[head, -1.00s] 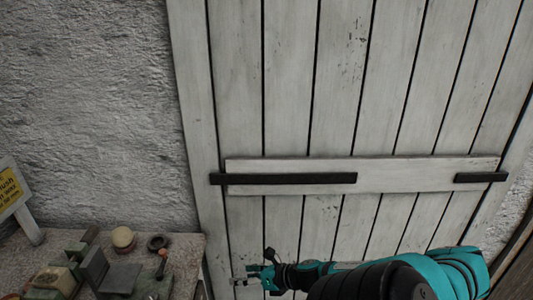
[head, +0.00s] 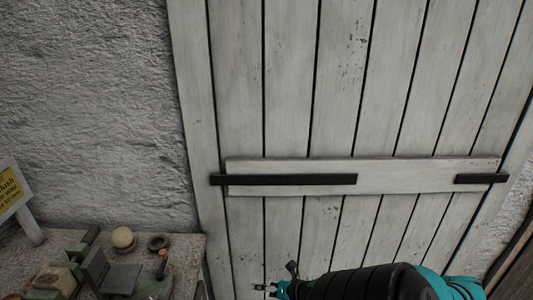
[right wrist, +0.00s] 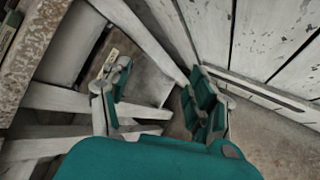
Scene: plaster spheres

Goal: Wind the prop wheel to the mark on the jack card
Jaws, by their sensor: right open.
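I cannot make out the prop wheel or a jack card for certain in either view. A yellow card (head: 10,191) with dark print, partly cut off, stands on a white board at the left edge of the head view; its wording is only partly legible. My right gripper (right wrist: 160,98) is open, with nothing between its fingers, over the pale timber legs below the bench. In the head view the right gripper (head: 268,288) shows small at the bottom edge, in front of the plank door. My left gripper is not in view.
A white plank door (head: 330,110) with a crossbar (head: 420,176) rises behind. Pale timber legs (right wrist: 60,97) crowd the wrist view.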

